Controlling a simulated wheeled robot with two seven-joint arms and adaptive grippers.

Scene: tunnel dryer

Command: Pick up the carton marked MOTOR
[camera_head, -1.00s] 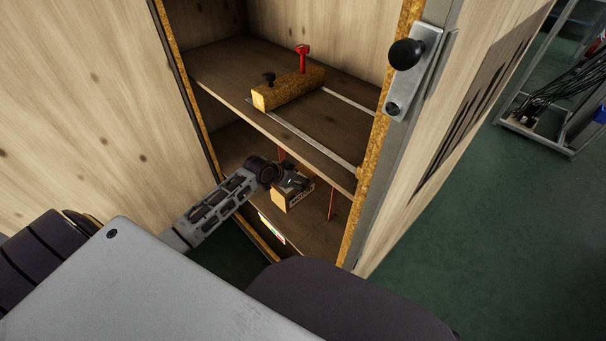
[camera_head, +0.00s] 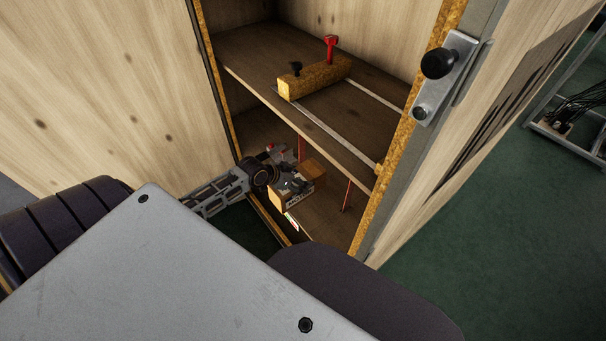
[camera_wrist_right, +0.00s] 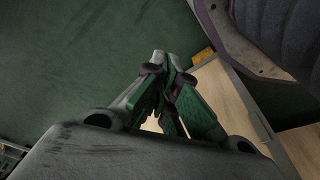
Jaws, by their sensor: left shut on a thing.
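The carton marked MOTOR (camera_head: 299,200) is a small brown box with a dark-lettered white label, at the front of the cabinet's lower shelf (camera_head: 322,222). My left gripper (camera_head: 288,186) reaches in from the left and is shut on the carton, covering much of its top. I cannot tell whether the carton's base is clear of the shelf. My right gripper (camera_wrist_right: 165,75) shows in the right wrist view, its fingers together at the tips with nothing seen between them. It is outside the cabinet, above the green floor.
The upper shelf (camera_head: 255,62) holds a yellow-brown block with a red clamp handle (camera_head: 331,48). Its front edge overhangs the lower shelf. Another brown box (camera_head: 313,168) and a red-and-grey item (camera_head: 277,150) lie behind the carton.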

